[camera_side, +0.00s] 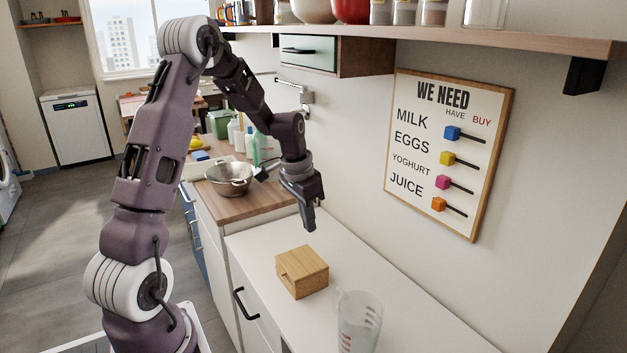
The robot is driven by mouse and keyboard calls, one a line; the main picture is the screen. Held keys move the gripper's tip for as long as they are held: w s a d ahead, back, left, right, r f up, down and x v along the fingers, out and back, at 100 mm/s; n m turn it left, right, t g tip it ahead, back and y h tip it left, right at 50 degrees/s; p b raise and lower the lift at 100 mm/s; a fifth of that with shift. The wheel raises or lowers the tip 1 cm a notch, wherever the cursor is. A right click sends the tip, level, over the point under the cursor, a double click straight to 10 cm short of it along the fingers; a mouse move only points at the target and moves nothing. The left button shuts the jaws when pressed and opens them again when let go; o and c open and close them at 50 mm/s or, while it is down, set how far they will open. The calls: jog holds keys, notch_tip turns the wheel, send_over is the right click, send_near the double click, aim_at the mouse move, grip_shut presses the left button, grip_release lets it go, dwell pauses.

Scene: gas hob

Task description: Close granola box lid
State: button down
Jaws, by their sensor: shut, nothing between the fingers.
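The granola box (302,273) is a small light-wood box on the white counter. Its top looks flat and covered by the lid (301,262), though a small gap at the lid's edge would be too small to tell. My gripper (311,228) points down above and a little behind the box, apart from it. Its fingers are together and hold nothing.
A clear measuring cup (358,322) with red marks stands on the counter in front and to the right of the box. A metal colander (229,178) sits on the wooden worktop at the back left. A shopping board (447,152) hangs on the wall. The white counter (400,300) is otherwise clear.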

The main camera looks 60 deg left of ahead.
jog(key=w, duration=0.7)
notch_tip(320, 180, up, 10)
jog(key=s, duration=0.1)
jog(key=s+d+r, duration=0.5)
jog(key=d+r, duration=0.1)
jog(key=d, duration=0.2)
jog(key=s+d+t, duration=0.1)
jog(key=s+d, duration=0.5)
jog(key=s, duration=0.6)
jog(key=s+d+t, duration=0.2)
jog(key=s+d, duration=0.5)
jog(key=s, duration=0.4)
jog(key=shift+s+t, duration=0.3)
jog(key=shift+s, duration=0.05)
